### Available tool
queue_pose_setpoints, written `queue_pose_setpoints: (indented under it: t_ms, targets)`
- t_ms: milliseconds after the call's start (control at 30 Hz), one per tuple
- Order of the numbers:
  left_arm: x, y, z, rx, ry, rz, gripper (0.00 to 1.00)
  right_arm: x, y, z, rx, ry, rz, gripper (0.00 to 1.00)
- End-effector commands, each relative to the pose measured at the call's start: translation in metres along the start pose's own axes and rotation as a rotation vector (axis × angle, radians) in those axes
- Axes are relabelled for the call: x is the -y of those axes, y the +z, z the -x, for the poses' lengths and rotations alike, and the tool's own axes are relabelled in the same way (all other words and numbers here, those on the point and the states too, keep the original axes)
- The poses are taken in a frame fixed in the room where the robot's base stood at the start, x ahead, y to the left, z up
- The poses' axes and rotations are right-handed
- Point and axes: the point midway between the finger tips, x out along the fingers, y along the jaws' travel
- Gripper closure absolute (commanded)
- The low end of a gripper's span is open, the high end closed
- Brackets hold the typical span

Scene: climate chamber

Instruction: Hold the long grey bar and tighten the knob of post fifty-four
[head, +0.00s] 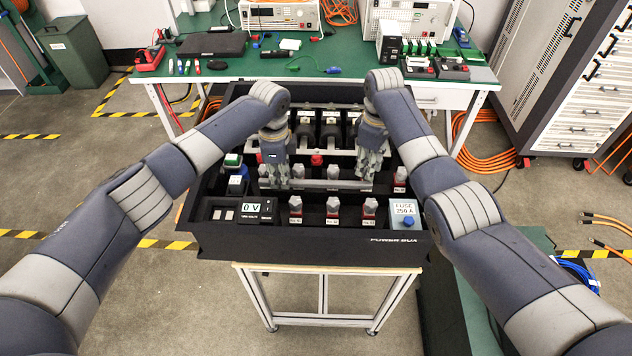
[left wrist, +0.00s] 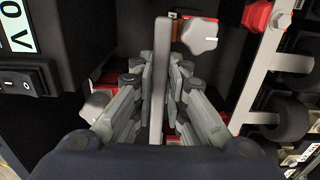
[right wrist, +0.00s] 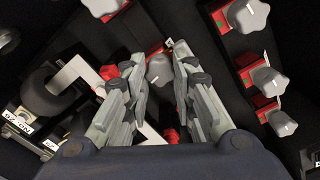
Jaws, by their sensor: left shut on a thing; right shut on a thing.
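The long grey bar (head: 322,184) lies across the middle of the black box, over a row of posts. My left gripper (head: 277,182) is shut on its left part; in the left wrist view the bar (left wrist: 162,60) runs between the fingers. My right gripper (head: 369,168) points down at the bar's right end. In the right wrist view a grey lobed knob (right wrist: 159,68) sits between its fingertips, and the gripper is shut on it. The fingers hide this post's label, so I cannot read its number.
A front row of grey knobs on red bases (head: 333,207) stands nearer me. The black box (head: 300,244) also holds a voltage display (head: 252,208) and a fuse unit (head: 404,212). A green workbench (head: 290,68) with instruments stands behind.

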Motion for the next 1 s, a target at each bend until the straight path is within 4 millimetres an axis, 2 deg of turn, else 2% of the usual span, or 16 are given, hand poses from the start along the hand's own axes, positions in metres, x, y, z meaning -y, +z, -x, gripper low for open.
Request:
queue_pose_setpoints:
  t_ms: [33, 167, 200, 267, 300, 667, 767, 1000]
  targets:
    - [0.006, 0.002, 0.005, 0.000, -0.018, 0.003, 1.00, -0.001, -0.001, 0.002, -0.002, 0.002, -0.027, 1.00]
    - [0.006, 0.002, 0.005, 0.000, -0.018, 0.003, 1.00, 0.000, -0.001, 0.002, -0.002, 0.001, -0.170, 1.00]
    - [0.006, 0.002, 0.005, 0.000, -0.018, 0.003, 1.00, -0.001, -0.001, 0.002, -0.002, 0.002, -0.173, 0.69]
    - [0.006, 0.002, 0.005, 0.000, -0.018, 0.003, 1.00, -0.001, -0.001, 0.002, -0.002, 0.002, -0.170, 0.55]
    - [0.006, 0.002, 0.005, 0.000, -0.018, 0.003, 1.00, -0.001, -0.001, 0.002, -0.002, 0.002, -0.169, 0.52]
    - [0.006, 0.001, 0.005, 0.000, -0.019, 0.003, 1.00, -0.001, 0.000, 0.004, -0.002, 0.002, -0.167, 0.52]
    - [0.006, 0.001, 0.005, -0.001, -0.019, 0.003, 1.00, -0.001, -0.001, 0.015, -0.003, 0.004, -0.167, 0.52]
    - [0.006, 0.001, 0.005, -0.001, -0.019, 0.003, 1.00, -0.001, 0.000, 0.064, -0.005, 0.006, -0.169, 0.52]
